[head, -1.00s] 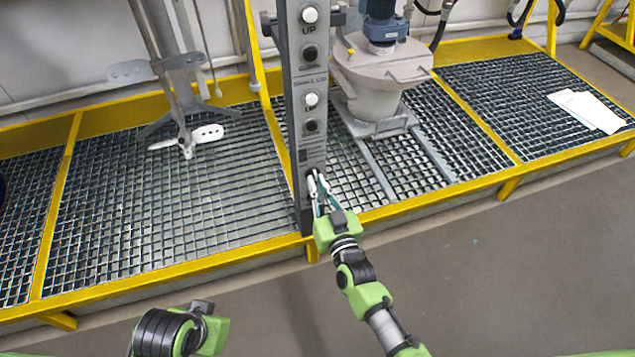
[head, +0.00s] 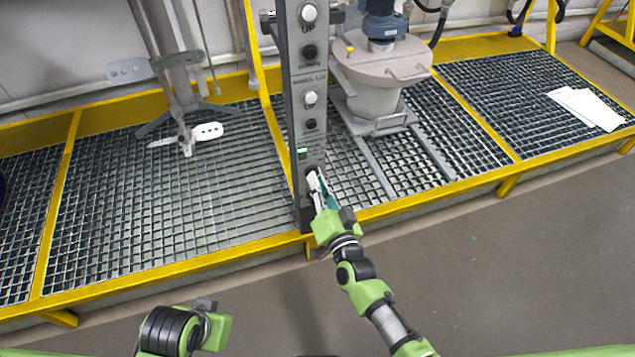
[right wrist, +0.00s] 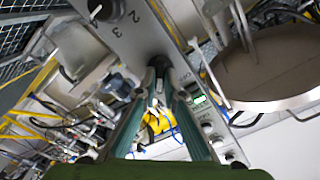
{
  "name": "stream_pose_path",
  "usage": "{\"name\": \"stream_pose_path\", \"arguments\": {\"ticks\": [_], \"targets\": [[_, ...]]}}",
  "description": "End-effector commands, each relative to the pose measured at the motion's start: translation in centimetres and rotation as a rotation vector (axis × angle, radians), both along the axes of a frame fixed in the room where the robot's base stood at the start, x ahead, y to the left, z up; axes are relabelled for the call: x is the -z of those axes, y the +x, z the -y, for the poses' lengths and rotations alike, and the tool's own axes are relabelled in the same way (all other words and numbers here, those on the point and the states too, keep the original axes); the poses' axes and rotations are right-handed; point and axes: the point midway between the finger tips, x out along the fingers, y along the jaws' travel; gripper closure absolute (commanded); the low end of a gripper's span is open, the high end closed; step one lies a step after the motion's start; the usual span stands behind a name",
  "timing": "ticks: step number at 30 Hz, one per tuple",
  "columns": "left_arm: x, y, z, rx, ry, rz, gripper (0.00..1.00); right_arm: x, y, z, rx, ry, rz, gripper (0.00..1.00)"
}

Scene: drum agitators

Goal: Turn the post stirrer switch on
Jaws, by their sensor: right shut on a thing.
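The grey control post (head: 309,110) stands upright at the front of the grated platform. The post stirrer switch is a dark rotary knob (right wrist: 159,82) low on the post; in the head view my fingers mostly cover it. My right gripper (head: 313,180) reaches up to the post. In the right wrist view its two fingers (right wrist: 159,90) are closed around the knob. A small green light (head: 301,151) glows on the post just above the switch; it also shows in the right wrist view (right wrist: 198,100). At the lower left, the end of my left arm shows, but its fingers do not.
Round buttons (head: 309,14) line the post above. A lidded grey vessel with a blue motor (head: 385,22) stands behind it to the right. A stirrer with flat paddles (head: 207,131) hangs left. A yellow rail (head: 200,256) edges the platform; the floor in front is clear.

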Motion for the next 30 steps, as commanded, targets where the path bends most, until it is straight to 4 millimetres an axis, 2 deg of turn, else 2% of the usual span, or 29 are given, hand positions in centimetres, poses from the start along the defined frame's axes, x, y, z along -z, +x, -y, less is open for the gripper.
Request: {"name": "stream_pose_path", "arguments": {"ticks": [13,15,16,26,30], "targets": [[-0.1,0.0,0.0,0.000,0.000,0.002,1.00,0.0,0.0,0.0,0.001,0.013,-0.003,1.00],[-0.1,0.0,0.0,0.000,0.000,0.002,1.00,0.0,0.0,0.0,0.001,0.013,-0.003,0.78],[-0.1,0.0,0.0,0.000,0.000,0.002,1.00,0.0,0.0,0.0,0.001,0.013,-0.003,0.74],[-0.1,-0.1,0.1,0.003,-0.002,0.002,1.00,0.0,-0.1,0.0,0.000,0.010,-0.003,0.74],[-0.1,-0.1,0.1,0.002,-0.001,0.002,1.00,0.2,-1.0,0.3,0.001,0.010,-0.005,0.74]]}}
